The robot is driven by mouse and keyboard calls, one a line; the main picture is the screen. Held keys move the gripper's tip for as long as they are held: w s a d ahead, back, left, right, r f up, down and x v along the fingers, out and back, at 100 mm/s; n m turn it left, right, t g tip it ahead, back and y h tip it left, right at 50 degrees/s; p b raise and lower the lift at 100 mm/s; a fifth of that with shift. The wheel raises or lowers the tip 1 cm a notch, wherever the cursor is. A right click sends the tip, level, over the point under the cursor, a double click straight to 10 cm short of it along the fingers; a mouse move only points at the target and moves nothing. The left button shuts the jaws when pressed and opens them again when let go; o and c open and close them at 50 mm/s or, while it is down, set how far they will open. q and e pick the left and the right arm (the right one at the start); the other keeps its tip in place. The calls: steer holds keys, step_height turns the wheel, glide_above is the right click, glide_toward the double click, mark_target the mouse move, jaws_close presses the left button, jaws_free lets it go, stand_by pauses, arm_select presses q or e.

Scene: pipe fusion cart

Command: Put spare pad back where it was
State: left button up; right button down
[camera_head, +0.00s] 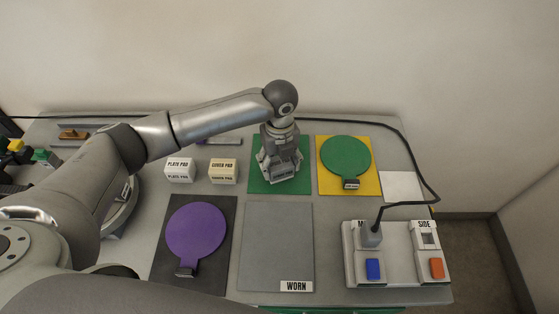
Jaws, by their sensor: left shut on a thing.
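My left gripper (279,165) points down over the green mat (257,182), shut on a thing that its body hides. I cannot tell what the held thing is, or whether it touches the mat. A green round pad (346,156) with a dark tab lies on the yellow mat (329,185) to the right. A purple round pad (196,229) with a dark tab lies on the black mat (221,275) at the front left. The grey mat (277,240) labelled WORN is bare. Which pad is the spare is not marked. My right gripper is not in view.
Blocks labelled PLATE PAD (179,170) and COVER PAD (223,171) stand left of the gripper. At the front right is a switch box (398,272) with a blue switch, an orange switch and a plugged black cable (418,165).

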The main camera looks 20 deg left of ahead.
mark_target(280, 163)
arm_select(q)
steer(key=shift+f, duration=0.1)
steer(key=o, duration=1)
steer(key=shift+c, duration=0.2)
steer(key=shift+r, duration=0.45)
step_height(280, 163, up, 11)
steer(key=b, duration=0.2)
steer(key=shift+r+b, duration=0.2)
steer(key=shift+b, duration=0.1)
steer(key=shift+s+f, duration=0.1)
